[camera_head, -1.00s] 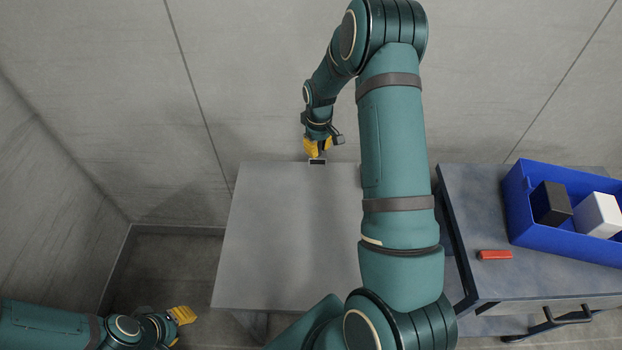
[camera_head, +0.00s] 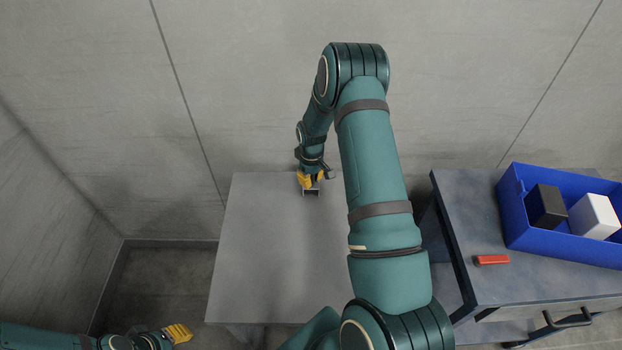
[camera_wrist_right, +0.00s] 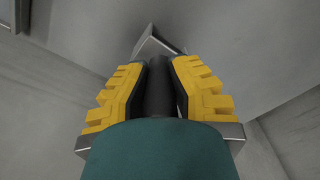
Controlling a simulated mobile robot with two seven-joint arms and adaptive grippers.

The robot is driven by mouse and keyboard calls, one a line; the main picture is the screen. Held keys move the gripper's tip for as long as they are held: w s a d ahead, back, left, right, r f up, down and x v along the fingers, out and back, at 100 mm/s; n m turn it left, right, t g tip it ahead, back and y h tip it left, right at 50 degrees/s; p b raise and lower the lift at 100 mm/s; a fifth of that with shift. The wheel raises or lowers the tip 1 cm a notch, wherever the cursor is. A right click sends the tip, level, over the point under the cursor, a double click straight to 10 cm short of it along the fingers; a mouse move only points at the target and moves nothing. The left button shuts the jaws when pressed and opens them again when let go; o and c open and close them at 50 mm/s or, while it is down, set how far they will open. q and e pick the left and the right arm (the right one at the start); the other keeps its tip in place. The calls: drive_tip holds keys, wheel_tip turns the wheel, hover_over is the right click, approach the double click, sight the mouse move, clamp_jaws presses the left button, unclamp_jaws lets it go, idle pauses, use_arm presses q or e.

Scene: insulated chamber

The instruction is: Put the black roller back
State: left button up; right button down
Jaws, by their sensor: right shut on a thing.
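My right gripper (camera_head: 310,184) is over the back edge area of the grey table (camera_head: 265,260). In the right wrist view, its yellow fingers (camera_wrist_right: 160,90) are shut on the black roller (camera_wrist_right: 158,88), a dark cylinder between them. A grey metal piece with a raised edge (camera_wrist_right: 152,42) shows just beyond the roller; whether they touch I cannot tell. In the head view, a small dark and light piece (camera_head: 311,192) shows at the fingertips. My left gripper (camera_head: 178,333) is low at the left, away from the table; its opening is unclear.
A blue bin (camera_head: 520,232) with a black block (camera_head: 546,206) and a white block (camera_head: 594,216) stands on the grey cart (camera_head: 470,210) at right. The table's front and left are clear; a wall stands behind.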

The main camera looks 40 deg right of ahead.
drive_tip(key=shift+f, duration=0.2)
drive_tip(key=c, duration=1)
unclamp_jaws()
drive_tip(key=shift+c, duration=0.2)
drive_tip(key=shift+r, duration=0.1)
